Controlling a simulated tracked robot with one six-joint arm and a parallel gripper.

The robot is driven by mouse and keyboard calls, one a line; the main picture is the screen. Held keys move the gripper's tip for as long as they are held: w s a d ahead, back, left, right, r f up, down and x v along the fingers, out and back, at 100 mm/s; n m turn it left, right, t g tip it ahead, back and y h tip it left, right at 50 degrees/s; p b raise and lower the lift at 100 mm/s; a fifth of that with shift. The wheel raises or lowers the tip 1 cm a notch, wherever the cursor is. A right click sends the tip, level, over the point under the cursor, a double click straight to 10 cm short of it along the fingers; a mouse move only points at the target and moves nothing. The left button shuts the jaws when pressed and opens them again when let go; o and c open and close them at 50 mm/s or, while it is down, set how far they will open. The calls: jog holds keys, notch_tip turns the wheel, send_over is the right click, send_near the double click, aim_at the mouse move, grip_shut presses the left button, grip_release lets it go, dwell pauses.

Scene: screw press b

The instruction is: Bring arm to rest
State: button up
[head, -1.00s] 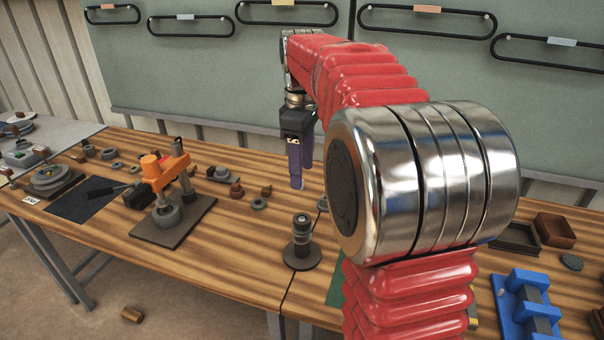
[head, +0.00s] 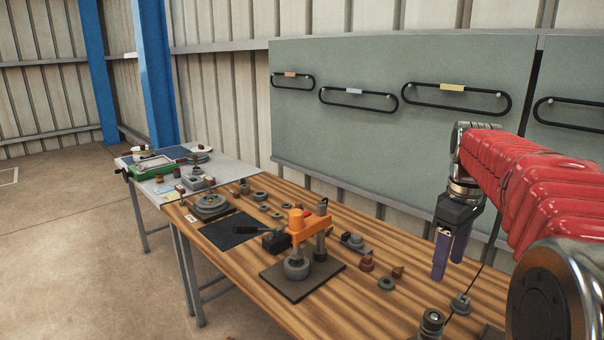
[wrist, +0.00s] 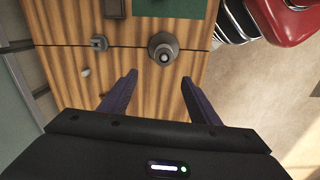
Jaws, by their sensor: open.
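My gripper (head: 449,256) hangs from my red arm at the right of the head view, pointing down above the wooden bench (head: 350,325). In the wrist view its two purple fingers (wrist: 160,95) are spread apart with nothing between them. A dark round post on a flange (wrist: 163,48) stands on the bench beyond the fingertips. It also shows at the bottom edge of the head view (head: 432,322). A small grey fitting (head: 461,303) sits on the bench below the gripper.
An orange press (head: 308,228) on a dark base plate stands mid-bench, with several small round parts around it. A grey side table (head: 232,168) with a green-framed tray (head: 151,167) joins at the far left. Green boards (head: 400,140) with black belts stand behind.

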jog(key=s+a+f+m+t, duration=0.2)
jog(key=s+a+f+m, duration=0.1)
jog(key=s+a, duration=0.6)
jog(key=s+a+f+m+t, duration=0.3)
jog(key=s+a, duration=0.5)
jog(key=s, duration=0.4)
jog(key=shift+a+f+m, duration=0.35)
jog(key=shift+f+m, duration=0.15)
jog(key=shift+f, duration=0.1)
jog(key=shift+s, duration=0.1)
dwell(0.4)
